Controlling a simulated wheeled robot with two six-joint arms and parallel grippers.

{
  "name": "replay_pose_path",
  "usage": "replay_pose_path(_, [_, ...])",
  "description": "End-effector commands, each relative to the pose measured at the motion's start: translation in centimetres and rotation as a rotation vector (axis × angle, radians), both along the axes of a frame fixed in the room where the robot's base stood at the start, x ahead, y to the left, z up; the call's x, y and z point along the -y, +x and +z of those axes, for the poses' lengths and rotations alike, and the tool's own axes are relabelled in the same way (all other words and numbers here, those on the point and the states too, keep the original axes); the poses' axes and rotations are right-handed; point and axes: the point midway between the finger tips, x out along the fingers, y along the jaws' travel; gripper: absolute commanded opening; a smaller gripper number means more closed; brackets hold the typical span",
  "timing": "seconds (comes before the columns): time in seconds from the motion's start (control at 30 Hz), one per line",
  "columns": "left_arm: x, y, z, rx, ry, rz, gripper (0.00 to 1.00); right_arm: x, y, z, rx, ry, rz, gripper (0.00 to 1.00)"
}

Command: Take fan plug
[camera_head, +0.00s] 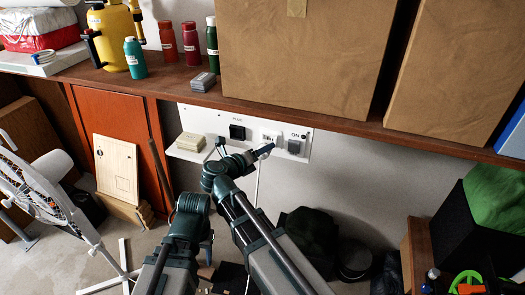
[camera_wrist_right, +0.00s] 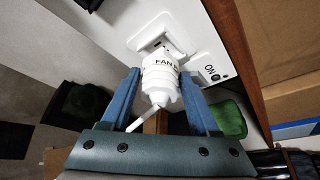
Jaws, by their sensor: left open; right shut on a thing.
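The white fan plug (camera_wrist_right: 160,78), marked "FAN", stands at a white socket on the wall panel in the right wrist view. I cannot tell whether it is fully seated. My right gripper (camera_wrist_right: 158,92) is shut on it, with one blue finger on each side. In the head view my right gripper (camera_head: 264,151) is at the panel, just below the white socket (camera_head: 270,136), and the plug is mostly hidden there. A white cable (camera_head: 257,185) hangs below. My left gripper (camera_head: 207,248) is low beside its own arm, mostly hidden, open and away from the panel.
The white panel (camera_head: 210,122) also bears a black socket (camera_head: 237,131) and a switch (camera_head: 296,146) marked "ON". A wooden shelf (camera_head: 340,119) with large boxes (camera_head: 295,50) overhangs it. A white fan (camera_head: 45,190) stands at left.

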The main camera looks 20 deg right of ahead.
Motion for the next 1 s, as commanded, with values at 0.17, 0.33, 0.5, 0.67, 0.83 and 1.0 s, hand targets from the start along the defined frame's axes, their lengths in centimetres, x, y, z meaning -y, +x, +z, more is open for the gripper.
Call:
replay_pose_path(0.17, [0.0,0.0,0.0,0.000,0.000,0.000,0.50,-0.1,-0.1,0.0,0.001,0.000,0.001,0.00])
replay_pose_path(0.33, [0.0,0.0,0.0,0.000,0.000,0.000,0.50,-0.6,-0.9,0.0,0.000,-0.001,0.002,0.00])
replay_pose_path(0.5, [0.0,0.0,0.0,0.000,0.000,0.000,0.50,-1.3,-2.0,0.0,0.000,-0.001,0.002,0.00])
replay_pose_path(0.67, [0.2,0.3,0.0,0.000,0.000,-0.002,0.50,-2.2,-3.1,0.0,0.000,-0.001,0.006,0.00])
replay_pose_path(0.83, [0.4,0.6,0.0,0.000,0.000,-0.004,0.50,-2.4,-3.8,0.0,0.000,-0.001,0.006,0.00])
replay_pose_path(1.0, [0.6,1.0,0.0,-0.001,0.000,-0.006,0.50,-2.2,-4.1,0.0,0.000,-0.001,0.006,0.00])
